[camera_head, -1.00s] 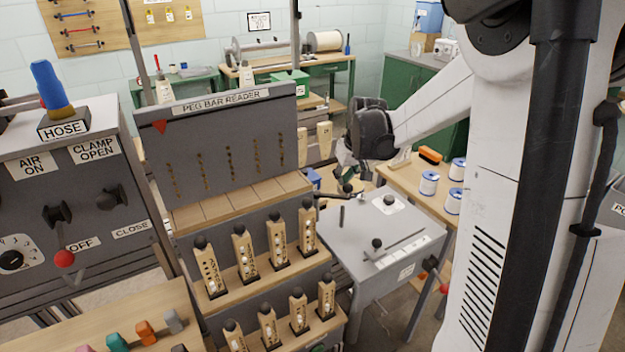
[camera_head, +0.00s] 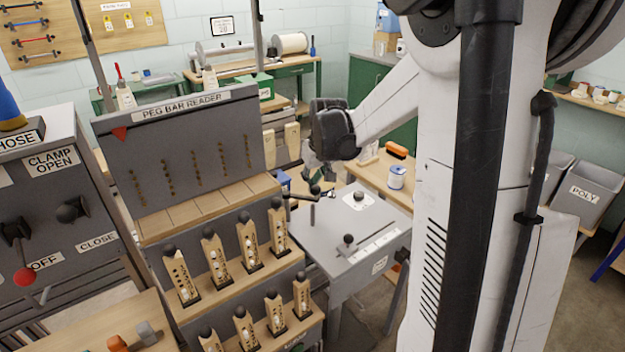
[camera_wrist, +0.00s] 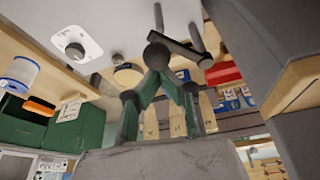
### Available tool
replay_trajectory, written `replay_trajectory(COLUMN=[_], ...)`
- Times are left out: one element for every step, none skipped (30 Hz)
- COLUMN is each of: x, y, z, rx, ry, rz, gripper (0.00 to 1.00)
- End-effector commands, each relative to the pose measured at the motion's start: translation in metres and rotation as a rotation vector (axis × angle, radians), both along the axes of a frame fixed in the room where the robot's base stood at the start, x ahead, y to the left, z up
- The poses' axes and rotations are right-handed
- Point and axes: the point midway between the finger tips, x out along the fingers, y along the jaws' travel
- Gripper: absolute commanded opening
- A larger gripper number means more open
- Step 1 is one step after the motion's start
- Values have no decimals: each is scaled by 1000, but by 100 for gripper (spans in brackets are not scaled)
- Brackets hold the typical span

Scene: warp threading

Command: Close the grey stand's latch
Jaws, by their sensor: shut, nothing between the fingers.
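The grey stand (camera_head: 372,262) is a grey table-like unit right of the peg bar reader in the head view. A dark lever arm with a black ball knob (camera_head: 315,190) lies at its back left corner, beside an upright grey post (camera_head: 312,214). A slot with a black-knobbed slider (camera_head: 348,240) and a knob on a white plate (camera_head: 358,196) are on its top. I cannot tell for sure which part is the latch. My gripper (camera_head: 318,178) is shut and empty, right at the lever knob. In the wrist view, its fingertips (camera_wrist: 157,70) meet at a dark ball (camera_wrist: 155,54); contact is unclear.
The peg bar reader (camera_head: 180,145), with several wooden pegs, stands close on the left. A wooden table with a white spool (camera_head: 397,177) and an orange brush (camera_head: 397,150) is behind the stand. Grey bins (camera_head: 585,195) stand at the far right.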

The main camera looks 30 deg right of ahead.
Motion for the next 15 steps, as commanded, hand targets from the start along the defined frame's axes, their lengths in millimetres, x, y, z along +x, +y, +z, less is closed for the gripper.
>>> replay_trajectory(x=[-1,0,1,3,5,9,12,16,22,25,29,34,38,41,36], y=[0,0,0,0,-1,-2,-3,-3,-5,-5,-6,-7,-8,-9,-8], z=[-1,0,0,0,0,1,2,3,4,4,5,6,7,9,16], rx=[1,1,1,1,1,1,1,1,0,0,0,0,0,0,0], ry=[2,3,3,2,2,2,2,2,1,1,1,1,1,1,0], rz=[0,0,0,1,1,1,1,1,2,2,2,2,3,3,2], gripper=[0,0,0,0,0,0,0,0,0,0,0,0,0,0,0])
